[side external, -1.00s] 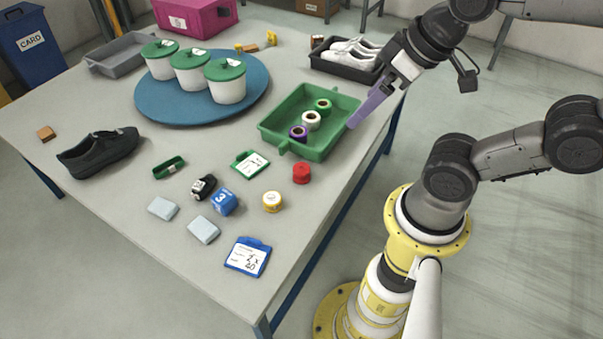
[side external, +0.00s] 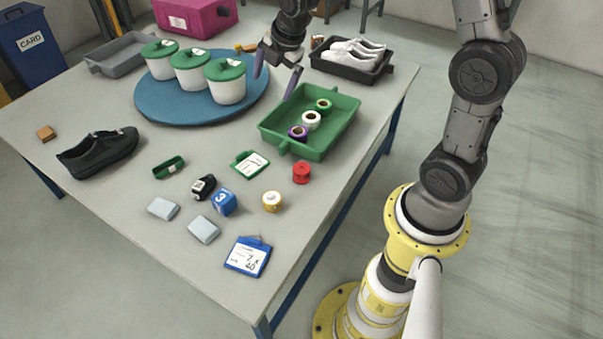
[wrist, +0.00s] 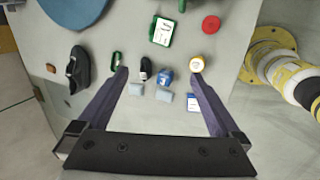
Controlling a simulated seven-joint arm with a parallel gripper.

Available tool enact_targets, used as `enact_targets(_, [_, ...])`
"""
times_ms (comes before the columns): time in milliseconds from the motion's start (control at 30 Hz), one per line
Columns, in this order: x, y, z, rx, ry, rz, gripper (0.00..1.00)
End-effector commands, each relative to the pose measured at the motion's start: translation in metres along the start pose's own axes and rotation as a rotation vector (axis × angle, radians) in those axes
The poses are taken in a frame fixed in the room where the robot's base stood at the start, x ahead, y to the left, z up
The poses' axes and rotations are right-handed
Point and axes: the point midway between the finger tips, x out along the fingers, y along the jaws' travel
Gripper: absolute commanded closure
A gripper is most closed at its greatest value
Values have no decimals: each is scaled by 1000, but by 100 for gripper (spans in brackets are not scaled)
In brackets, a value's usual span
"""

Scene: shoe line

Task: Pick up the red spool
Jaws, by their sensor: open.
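The red spool (side external: 301,173) stands on the table at the right side, just in front of the green tray. It also shows in the wrist view (wrist: 211,24), at the upper right, beyond my fingertips. My gripper (side external: 275,78) is open and empty above the back of the table, between the blue round turntable and the green tray. In the wrist view my gripper (wrist: 158,74) has its two purple fingers spread wide, with nothing between them touching. The spool is apart from my gripper.
The green tray (side external: 350,122) holds purple, white and green spools. A yellow spool (side external: 271,201) stands nearby, with a green clipboard (side external: 249,164), a blue box (side external: 223,203) and a blue clipboard (side external: 248,257). The turntable (side external: 165,112) bears lidded white tubs. A tray of white shoes (side external: 350,68) is behind.

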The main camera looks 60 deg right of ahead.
Motion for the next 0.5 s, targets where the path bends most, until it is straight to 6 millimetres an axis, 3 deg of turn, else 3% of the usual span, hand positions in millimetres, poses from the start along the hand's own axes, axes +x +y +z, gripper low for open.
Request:
enact_targets(33, [30, -4, 9, -23, 1, -46, 0])
enact_targets(100, [66, -12, 20, -53, 6, -99, 0])
enact_targets(300, [153, -57, 43, -23, 34, -257, 0])
enact_targets(500, [191, -101, 49, 21, 59, -366, 0])
